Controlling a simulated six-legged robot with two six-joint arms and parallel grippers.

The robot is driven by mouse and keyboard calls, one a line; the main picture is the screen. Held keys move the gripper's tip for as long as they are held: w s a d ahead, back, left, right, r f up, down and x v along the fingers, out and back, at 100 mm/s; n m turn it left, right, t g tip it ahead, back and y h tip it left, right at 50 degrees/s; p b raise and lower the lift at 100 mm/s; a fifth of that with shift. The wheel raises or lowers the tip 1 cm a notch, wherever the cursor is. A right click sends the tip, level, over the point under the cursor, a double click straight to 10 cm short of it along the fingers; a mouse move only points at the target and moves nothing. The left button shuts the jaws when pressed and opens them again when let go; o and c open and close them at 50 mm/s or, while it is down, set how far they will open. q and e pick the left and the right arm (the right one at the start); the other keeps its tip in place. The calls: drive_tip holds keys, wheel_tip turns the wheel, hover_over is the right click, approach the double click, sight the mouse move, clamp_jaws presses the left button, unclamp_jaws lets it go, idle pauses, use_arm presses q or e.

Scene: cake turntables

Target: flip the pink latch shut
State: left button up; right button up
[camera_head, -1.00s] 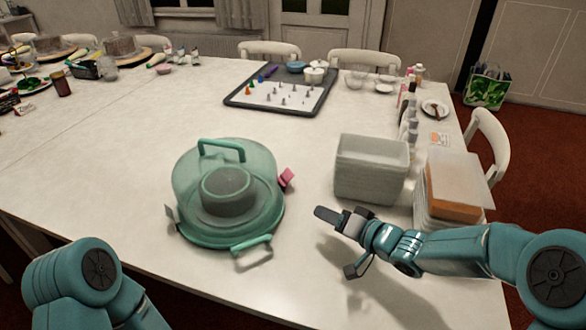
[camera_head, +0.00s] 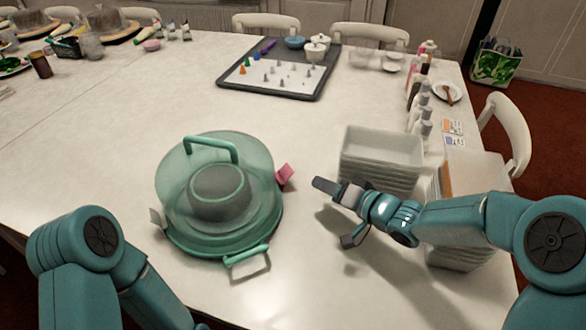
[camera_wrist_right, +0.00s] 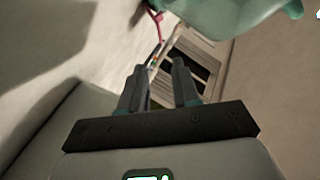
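The cake carrier has a clear teal dome lid (camera_head: 174,165) with a top handle and a green base (camera_head: 205,245). It stands on the table left of centre. The pink latch (camera_head: 284,175) sticks outward from its right side, flipped out from the rim. In the right wrist view a pink strip (camera_wrist_right: 156,16) shows at the top, beside the teal carrier (camera_wrist_right: 235,14). My right gripper (camera_head: 333,212) is open and empty, just right of the latch and apart from it. Its two parted fingers also show in the wrist view (camera_wrist_right: 160,80). My left gripper is out of view.
Stacked white containers (camera_head: 382,150) stand behind my right forearm. A pale latch (camera_head: 157,218) sticks out on the carrier's left side. A dark tray (camera_head: 275,88) with small piping tips lies farther back, with bottles (camera_head: 421,120) at right. Table in front of the carrier is clear.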

sight(293, 172)
drive_tip(key=x, duration=1.1)
drive_tip(key=shift+a+b, duration=0.25)
drive_tip(key=shift+b, duration=0.1)
clamp_jaws()
